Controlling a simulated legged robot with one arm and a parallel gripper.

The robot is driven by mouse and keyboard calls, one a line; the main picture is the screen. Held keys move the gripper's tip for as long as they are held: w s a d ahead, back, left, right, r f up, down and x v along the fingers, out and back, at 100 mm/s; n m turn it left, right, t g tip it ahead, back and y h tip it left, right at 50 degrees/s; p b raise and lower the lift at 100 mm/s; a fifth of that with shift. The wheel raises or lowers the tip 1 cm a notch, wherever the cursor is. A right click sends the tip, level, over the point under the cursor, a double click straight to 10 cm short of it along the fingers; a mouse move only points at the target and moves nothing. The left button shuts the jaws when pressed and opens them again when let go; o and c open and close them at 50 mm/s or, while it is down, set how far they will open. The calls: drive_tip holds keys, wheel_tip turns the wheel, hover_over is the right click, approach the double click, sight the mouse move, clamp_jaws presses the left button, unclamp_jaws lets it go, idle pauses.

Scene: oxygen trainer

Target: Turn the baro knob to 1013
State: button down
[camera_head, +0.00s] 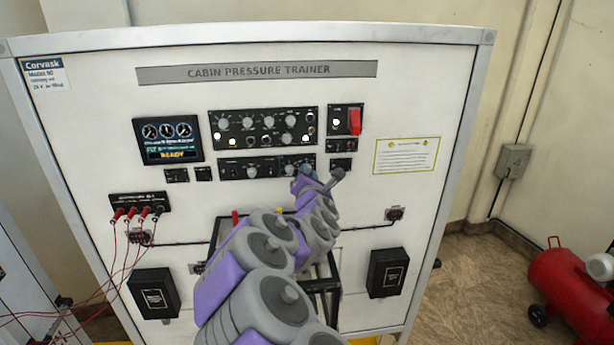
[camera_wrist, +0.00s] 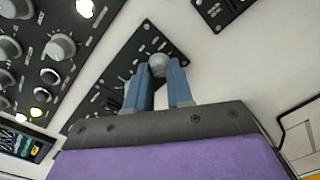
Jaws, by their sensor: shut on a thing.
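My gripper (camera_head: 305,172) reaches up to the right end of the lower black panel (camera_head: 232,165) on the trainer face. In the wrist view, the blue fingers of my gripper (camera_wrist: 160,80) are shut on a round grey knob (camera_wrist: 157,63) near the end of that panel (camera_wrist: 118,72). One finger is on each side of it. In the head view my arm and fingers hide this knob. Its label and pointer cannot be read, so I cannot confirm that it is the baro knob. The display (camera_head: 168,141) shows gauges and the word READY; its smaller text is unreadable.
An upper panel (camera_head: 264,127) with several knobs and lit lamps sits just above. A red guarded switch (camera_head: 355,121) is at upper right. Red cables (camera_head: 127,240) hang at left. Black boxes (camera_head: 386,272) flank the lower face. A red tank (camera_head: 568,290) stands at right.

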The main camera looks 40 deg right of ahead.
drive_tip(key=shift+m, duration=0.3)
drive_tip(key=shift+d+f+m+y+b, duration=0.15)
drive_tip(key=shift+m+b, duration=0.65)
drive_tip(key=shift+m, duration=1.9)
drive_tip(key=shift+a+r+m+y+b, duration=0.1)
drive_tip(key=shift+m+b, duration=0.65)
drive_tip(key=shift+m, duration=1.95)
drive_tip(key=shift+d+f+m+y+b, duration=0.15)
drive_tip(key=shift+m+b, duration=0.65)
drive_tip(key=shift+m, duration=1.9)
drive_tip(key=shift+s+a, duration=0.1)
drive_tip(key=shift+s, duration=0.05)
drive_tip(key=c, duration=1.4)
unclamp_jaws()
drive_tip(key=o, duration=0.4)
drive_tip(key=shift+r, duration=0.1)
drive_tip(key=shift+r, duration=0.1)
